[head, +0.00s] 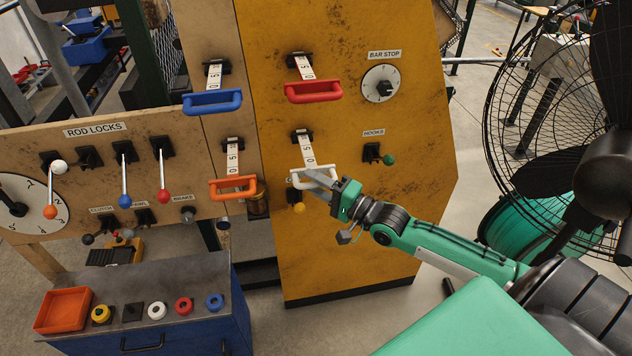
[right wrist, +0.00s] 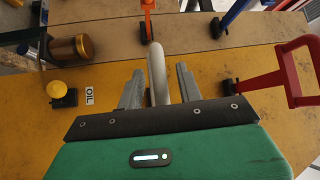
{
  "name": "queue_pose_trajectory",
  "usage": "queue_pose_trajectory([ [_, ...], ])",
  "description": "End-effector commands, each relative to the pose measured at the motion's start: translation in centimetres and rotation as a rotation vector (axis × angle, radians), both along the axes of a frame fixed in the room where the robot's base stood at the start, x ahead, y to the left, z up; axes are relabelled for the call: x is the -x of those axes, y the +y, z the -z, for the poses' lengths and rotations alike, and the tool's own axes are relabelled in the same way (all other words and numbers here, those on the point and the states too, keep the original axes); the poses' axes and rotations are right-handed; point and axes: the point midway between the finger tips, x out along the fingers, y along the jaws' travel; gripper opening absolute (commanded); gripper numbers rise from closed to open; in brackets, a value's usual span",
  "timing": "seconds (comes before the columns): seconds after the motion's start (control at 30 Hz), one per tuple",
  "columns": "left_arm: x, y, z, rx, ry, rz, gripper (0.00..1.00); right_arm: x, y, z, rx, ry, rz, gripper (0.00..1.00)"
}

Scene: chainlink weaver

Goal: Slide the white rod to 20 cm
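The white rod's handle (head: 298,184) is a white loop low on the yellow panel in the head view. Its pale scale strip (head: 305,152) runs down from a black mount, with a 5 and a 0 readable; the exact reading is too small to tell. My right gripper (head: 318,179) is at the handle's right part and partly covers it. In the right wrist view the white handle (right wrist: 157,75) stands between my two grey fingers, with a narrow gap on each side, so the gripper is open around it. My left gripper is not in view.
Red (head: 313,92), blue (head: 212,102) and orange (head: 232,188) rod handles stick out nearby. A bar stop dial (head: 381,84) and a green-knobbed hooks lever (head: 388,160) sit to the right. A yellow knob (head: 299,208) is just below. A caged fan (head: 560,120) stands at right.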

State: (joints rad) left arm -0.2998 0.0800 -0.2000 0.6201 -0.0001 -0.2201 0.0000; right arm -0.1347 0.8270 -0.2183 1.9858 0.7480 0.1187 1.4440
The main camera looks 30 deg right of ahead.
Motion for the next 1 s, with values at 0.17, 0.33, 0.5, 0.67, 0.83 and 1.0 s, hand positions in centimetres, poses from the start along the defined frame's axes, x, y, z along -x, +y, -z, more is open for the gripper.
queue_pose_trajectory([
  [0.17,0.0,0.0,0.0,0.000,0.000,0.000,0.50,0.0,0.0,0.0,0.000,0.000,0.000,0.36],
  [0.33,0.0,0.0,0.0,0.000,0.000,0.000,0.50,0.0,0.0,0.0,0.000,0.000,0.000,0.13],
  [0.5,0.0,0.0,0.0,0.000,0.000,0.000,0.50,0.0,0.0,0.0,0.000,0.000,0.000,0.00],
  [0.67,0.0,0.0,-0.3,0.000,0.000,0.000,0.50,0.3,0.1,0.0,0.000,0.001,-0.001,0.00],
  [0.83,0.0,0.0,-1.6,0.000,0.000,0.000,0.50,2.3,0.9,-0.1,-0.004,0.005,-0.003,0.00],
  [1.0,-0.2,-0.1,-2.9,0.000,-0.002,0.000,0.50,5.0,1.9,-0.1,-0.003,0.009,-0.002,0.00],
])
